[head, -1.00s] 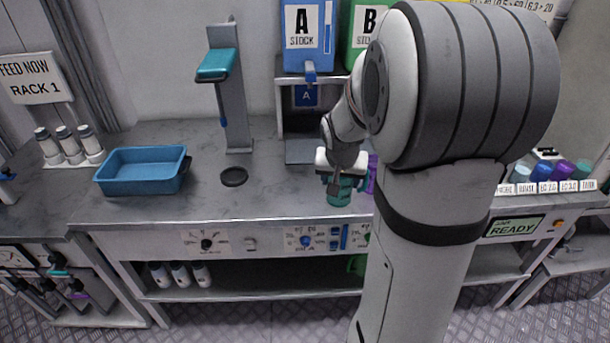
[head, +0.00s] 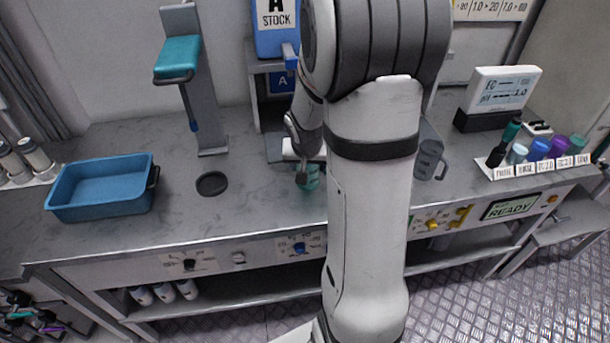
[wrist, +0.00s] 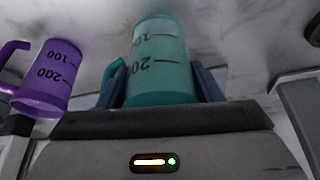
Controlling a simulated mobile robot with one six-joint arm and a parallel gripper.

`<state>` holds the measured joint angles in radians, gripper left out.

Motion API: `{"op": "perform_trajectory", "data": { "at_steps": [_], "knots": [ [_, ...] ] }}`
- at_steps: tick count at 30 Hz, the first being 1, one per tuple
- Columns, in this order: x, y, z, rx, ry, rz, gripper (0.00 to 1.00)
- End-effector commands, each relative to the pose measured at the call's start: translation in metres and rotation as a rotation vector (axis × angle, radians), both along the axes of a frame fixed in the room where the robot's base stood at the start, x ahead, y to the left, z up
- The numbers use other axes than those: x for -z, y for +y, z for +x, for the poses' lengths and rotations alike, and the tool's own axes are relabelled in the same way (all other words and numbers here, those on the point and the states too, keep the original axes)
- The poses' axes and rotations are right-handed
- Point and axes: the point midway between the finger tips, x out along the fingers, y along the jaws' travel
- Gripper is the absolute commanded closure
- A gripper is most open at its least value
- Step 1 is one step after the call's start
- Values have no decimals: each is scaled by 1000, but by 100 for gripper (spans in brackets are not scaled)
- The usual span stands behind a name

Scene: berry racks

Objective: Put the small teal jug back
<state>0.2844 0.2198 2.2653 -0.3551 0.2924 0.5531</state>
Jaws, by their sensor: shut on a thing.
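The small teal jug (wrist: 160,65) is between the fingers of my gripper (wrist: 162,88) in the wrist view, with its graduation marks and numbers facing the camera. My gripper is shut on it. In the head view the teal jug (head: 309,177) shows only in part beside my arm, over the counter's front part; my gripper (head: 303,172) is mostly hidden there. I cannot tell whether the jug touches the counter.
A purple jug (wrist: 55,75) stands close left of the teal jug in the wrist view. A grey jug (head: 428,160) stands right of my arm. A blue tray (head: 100,190), a black round pad (head: 212,183) and a teal-topped stand (head: 178,57) are to the left. Labelled bottles (head: 538,150) stand at right.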

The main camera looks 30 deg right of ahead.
Motion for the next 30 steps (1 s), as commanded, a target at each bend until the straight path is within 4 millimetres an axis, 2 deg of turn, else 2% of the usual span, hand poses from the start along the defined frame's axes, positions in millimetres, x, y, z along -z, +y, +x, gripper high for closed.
{"op": "perform_trajectory", "data": {
  "at_steps": [3,6,20,21,28,30],
  "knots": [
    [21,1,-1,-1,4,2,67],
    [32,1,-1,-2,3,1,67],
    [39,1,0,-2,-1,1,67],
    [37,1,0,-2,-1,1,38],
    [37,1,0,-3,0,1,19],
    [37,2,0,-3,0,1,19]
  ]
}}
